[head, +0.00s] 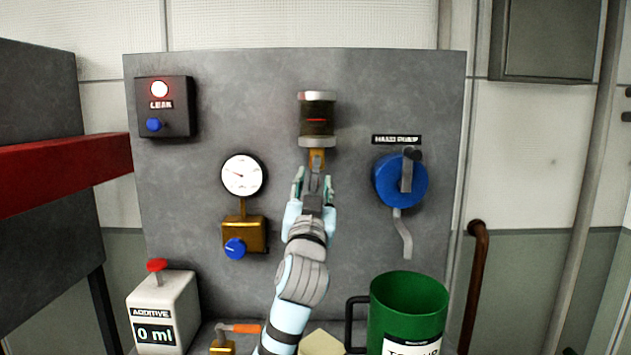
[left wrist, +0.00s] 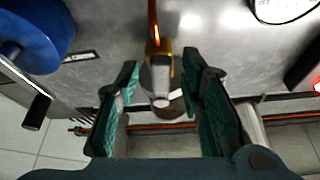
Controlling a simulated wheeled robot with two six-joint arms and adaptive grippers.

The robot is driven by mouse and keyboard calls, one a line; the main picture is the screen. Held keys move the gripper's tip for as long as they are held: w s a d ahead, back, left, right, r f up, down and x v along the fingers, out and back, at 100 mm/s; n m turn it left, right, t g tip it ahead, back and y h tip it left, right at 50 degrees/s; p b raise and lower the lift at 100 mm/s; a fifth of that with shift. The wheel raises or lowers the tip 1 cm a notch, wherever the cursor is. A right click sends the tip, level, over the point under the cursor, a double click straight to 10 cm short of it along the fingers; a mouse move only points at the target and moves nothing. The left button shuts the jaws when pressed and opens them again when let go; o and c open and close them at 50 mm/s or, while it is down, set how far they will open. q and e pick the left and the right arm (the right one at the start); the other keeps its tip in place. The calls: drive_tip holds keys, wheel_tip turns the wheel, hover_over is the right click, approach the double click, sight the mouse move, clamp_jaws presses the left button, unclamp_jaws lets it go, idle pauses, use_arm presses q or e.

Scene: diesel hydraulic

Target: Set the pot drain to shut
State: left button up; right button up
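The pot (head: 317,120) is a dark glass cylinder with pale end caps, mounted high on the grey panel. A red line shows across its glass. The brass drain (head: 316,157) is directly under it, partly hidden by my left gripper (head: 314,186). In the left wrist view the brass drain (left wrist: 159,48) carries a grey piece (left wrist: 160,78) with a pale end, between the fingers. My left gripper (left wrist: 163,108) is open, with gaps visible on both sides of that piece. Whether the drain is open or shut I cannot tell. My right gripper is not in view.
The blue hand pump (head: 400,181) is at right and the gauge (head: 242,175) at left, above a brass regulator (head: 250,233). A lit red leak lamp (head: 159,89) is at upper left. A green jug (head: 408,305) and additive dispenser (head: 163,305) stand below.

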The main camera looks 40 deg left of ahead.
use_arm(q)
drive_tip(key=shift+w+a+r, duration=0.35)
drive_tip(key=shift+w+r, duration=0.1)
drive_tip(key=shift+c, duration=0.2)
clamp_jaws()
